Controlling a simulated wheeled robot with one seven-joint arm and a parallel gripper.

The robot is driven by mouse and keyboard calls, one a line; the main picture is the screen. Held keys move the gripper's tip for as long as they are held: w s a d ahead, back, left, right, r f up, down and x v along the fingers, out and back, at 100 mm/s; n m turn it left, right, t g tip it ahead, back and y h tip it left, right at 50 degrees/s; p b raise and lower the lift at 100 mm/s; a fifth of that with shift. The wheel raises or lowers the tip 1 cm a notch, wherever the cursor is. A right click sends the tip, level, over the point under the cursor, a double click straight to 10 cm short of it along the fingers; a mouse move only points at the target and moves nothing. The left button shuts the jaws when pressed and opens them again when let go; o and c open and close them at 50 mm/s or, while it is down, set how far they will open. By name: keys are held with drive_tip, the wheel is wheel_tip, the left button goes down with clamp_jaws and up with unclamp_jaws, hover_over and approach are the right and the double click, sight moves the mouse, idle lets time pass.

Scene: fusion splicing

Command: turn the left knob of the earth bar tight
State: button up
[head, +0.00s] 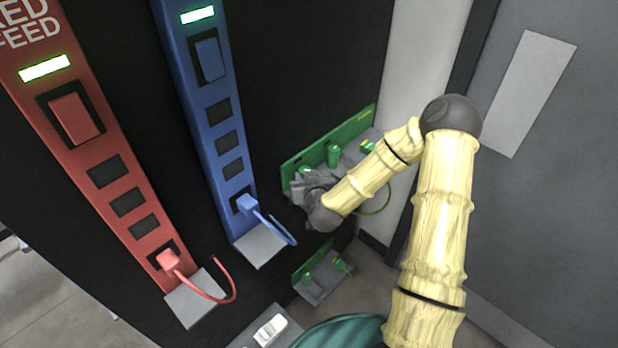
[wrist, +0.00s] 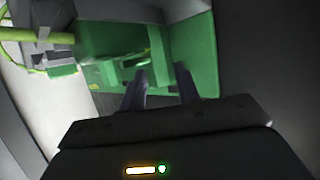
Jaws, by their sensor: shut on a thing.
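The green earth bar (head: 345,132) is fixed to the dark cabinet face in the head view, with a grey ledge below it. Its left knob (head: 305,170) is at the bar's left end, mostly hidden by my gripper (head: 304,184). The middle knob (head: 333,155) stands clear to the right. In the wrist view, my gripper (wrist: 162,82) has its two dark fingers reaching to the green bar (wrist: 203,45). The fingers are shut on the left knob, which shows poorly between them. The knob's turn angle cannot be told.
A yellow-green cable (head: 377,206) hangs at the bar's right end, near my arm. A blue power strip (head: 216,110) and a red one (head: 105,150), each with a plugged cable, stand to the left. A smaller green bar (head: 318,265) sits below.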

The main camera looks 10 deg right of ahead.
drive_tip(key=shift+w+a+m+h, duration=0.1)
drive_tip(key=shift+a+m+h, duration=0.1)
drive_tip(key=shift+m+h, duration=0.6)
drive_tip(key=shift+a+m+h, duration=0.2)
drive_tip(key=shift+m+h, duration=0.5)
drive_tip(key=shift+h, duration=0.2)
drive_tip(key=o, duration=0.7)
drive_tip(key=shift+d, duration=0.1)
